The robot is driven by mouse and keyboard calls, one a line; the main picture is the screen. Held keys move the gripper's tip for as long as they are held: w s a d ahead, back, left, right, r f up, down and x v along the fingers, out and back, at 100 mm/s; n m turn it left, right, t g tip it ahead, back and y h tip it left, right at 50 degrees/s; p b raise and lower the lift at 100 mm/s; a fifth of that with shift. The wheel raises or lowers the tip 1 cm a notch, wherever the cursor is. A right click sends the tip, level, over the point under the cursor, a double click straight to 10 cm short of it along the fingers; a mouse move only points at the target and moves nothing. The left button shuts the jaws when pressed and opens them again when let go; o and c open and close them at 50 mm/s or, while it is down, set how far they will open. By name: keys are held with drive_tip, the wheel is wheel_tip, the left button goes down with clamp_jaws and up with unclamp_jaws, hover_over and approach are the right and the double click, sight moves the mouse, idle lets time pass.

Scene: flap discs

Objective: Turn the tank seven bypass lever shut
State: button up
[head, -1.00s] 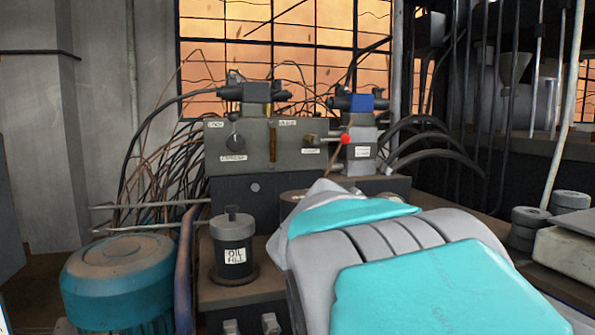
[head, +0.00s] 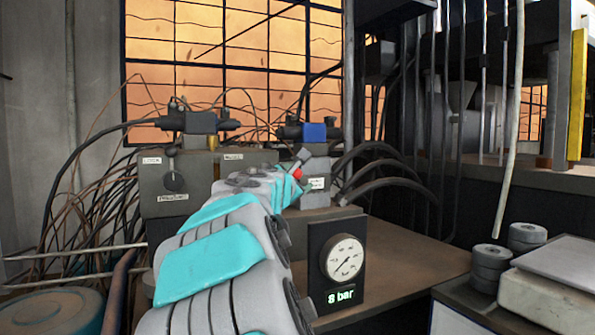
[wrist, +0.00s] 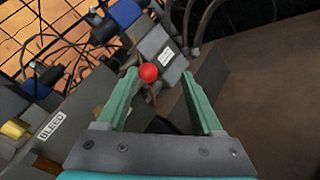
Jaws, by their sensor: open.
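A lever with a red ball knob (head: 297,174) stands at the front of the hydraulic valve block, below a blue-topped valve (head: 318,132). In the wrist view the red knob (wrist: 148,72) sits near the tip of the left finger, toward the open end of the jaws. Its rod runs down between the fingers and is only partly seen. My gripper (wrist: 160,77) is open, with a green finger on each side and nothing clamped. Whether a finger touches the knob, I cannot tell. In the head view my arm hides part of the block. The small white label (head: 317,184) is unreadable.
A pressure gauge (head: 344,258) reading 8 bar stands right of my arm. Black hoses (head: 385,160) curve right of the valve. The brown bench (head: 415,250) right of the gauge is clear.

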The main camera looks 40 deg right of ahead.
sight(296, 173)
drive_tip(key=shift+w+a+r+n+t, duration=0.15)
drive_tip(key=shift+w+n+t, duration=0.3)
drive_tip(key=shift+w, duration=0.75)
drive_tip(key=p+x, duration=0.1)
drive_tip(key=x, duration=0.5)
drive_tip(key=shift+w+d, duration=0.35)
drive_tip(key=shift+d, duration=0.25)
clamp_jaws()
